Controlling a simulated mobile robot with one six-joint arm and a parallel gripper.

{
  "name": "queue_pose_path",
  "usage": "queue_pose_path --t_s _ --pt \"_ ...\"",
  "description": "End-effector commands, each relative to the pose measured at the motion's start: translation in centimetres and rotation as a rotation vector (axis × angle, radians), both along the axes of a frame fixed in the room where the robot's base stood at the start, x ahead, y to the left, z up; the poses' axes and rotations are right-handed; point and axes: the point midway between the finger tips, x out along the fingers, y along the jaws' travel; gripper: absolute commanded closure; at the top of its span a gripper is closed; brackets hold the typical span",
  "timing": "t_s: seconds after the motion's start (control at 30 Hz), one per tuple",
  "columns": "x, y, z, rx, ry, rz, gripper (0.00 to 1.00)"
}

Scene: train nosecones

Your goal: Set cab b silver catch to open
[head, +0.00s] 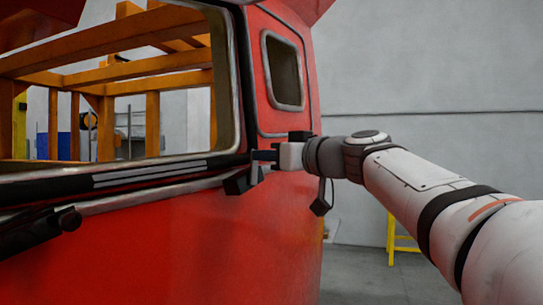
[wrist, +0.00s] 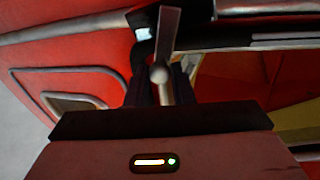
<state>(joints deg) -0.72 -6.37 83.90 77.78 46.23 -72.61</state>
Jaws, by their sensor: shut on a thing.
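The red train cab (head: 190,240) fills the left of the head view, with a large silver-edged window opening. My gripper (head: 262,156) is at the lower right corner of that opening, beside the cab's side door. In the wrist view, the silver catch (wrist: 168,32) is a narrow bar with a rounded end, standing upright in the picture. My gripper (wrist: 160,88) is shut on the catch, with a dark finger on each side of its lower part. In the head view the gripper hides most of the catch, and its exact setting cannot be read.
A dark wiper-like part (head: 40,232) sticks out at the cab's lower left. A small side window (head: 284,72) is above my gripper. A yellow stand (head: 400,240) is on the grey floor at the right. Orange beams (head: 100,70) show through the opening.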

Motion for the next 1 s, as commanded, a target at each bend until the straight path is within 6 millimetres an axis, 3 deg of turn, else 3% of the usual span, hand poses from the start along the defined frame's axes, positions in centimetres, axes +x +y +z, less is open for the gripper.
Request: queue_pose_path --t_s 0.17,0.57,1.0 --pt "0.0 0.0 0.0 0.0 0.0 0.0 1.0" --pt "0.3 -0.2 0.0 0.043 0.058 -0.008 1.0" --pt "1.5 -1.2 -0.6 0.248 0.346 -0.049 1.0"
